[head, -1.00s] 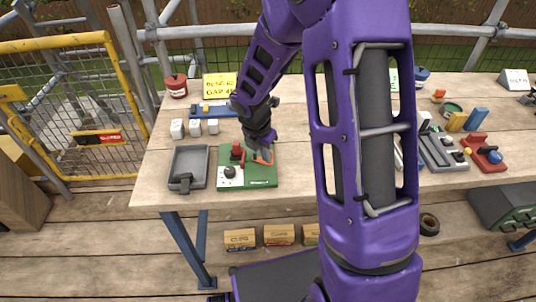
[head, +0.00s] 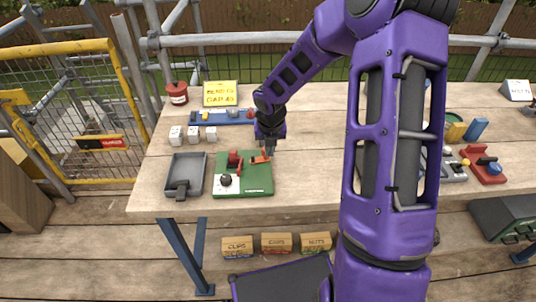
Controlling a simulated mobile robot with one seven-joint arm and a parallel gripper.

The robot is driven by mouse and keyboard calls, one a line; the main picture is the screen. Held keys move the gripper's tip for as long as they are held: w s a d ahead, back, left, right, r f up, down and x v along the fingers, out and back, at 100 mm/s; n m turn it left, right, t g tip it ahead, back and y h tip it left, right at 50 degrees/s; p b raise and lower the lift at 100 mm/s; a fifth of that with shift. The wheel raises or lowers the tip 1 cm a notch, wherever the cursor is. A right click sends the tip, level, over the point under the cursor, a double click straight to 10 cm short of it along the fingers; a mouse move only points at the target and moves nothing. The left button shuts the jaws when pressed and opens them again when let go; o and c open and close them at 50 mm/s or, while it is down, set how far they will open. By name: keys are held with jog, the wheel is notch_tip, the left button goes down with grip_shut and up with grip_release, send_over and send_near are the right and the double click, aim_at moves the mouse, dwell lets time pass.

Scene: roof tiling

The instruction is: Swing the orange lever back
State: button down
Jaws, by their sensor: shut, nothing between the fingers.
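The orange lever (head: 260,159) sits on the green board (head: 245,188) on the workbench, left of my arm. A red part (head: 235,160) and a black knob (head: 226,180) stand on the same board, to the left of the lever. My gripper (head: 268,151) is shut and points down at the lever's right end, at the board's back right edge. Whether it touches the lever cannot be told at this size.
A grey tray (head: 185,174) lies left of the board. White cubes (head: 193,133), a blue rail (head: 225,116), a yellow sign (head: 220,94) and a red tin (head: 177,93) stand behind. A red block (head: 484,165) is at the right. The bench between is partly hidden by my arm.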

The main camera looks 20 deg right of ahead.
jog(key=shift+w+d, duration=0.1)
jog(key=shift+w, duration=0.75)
dwell(0.3)
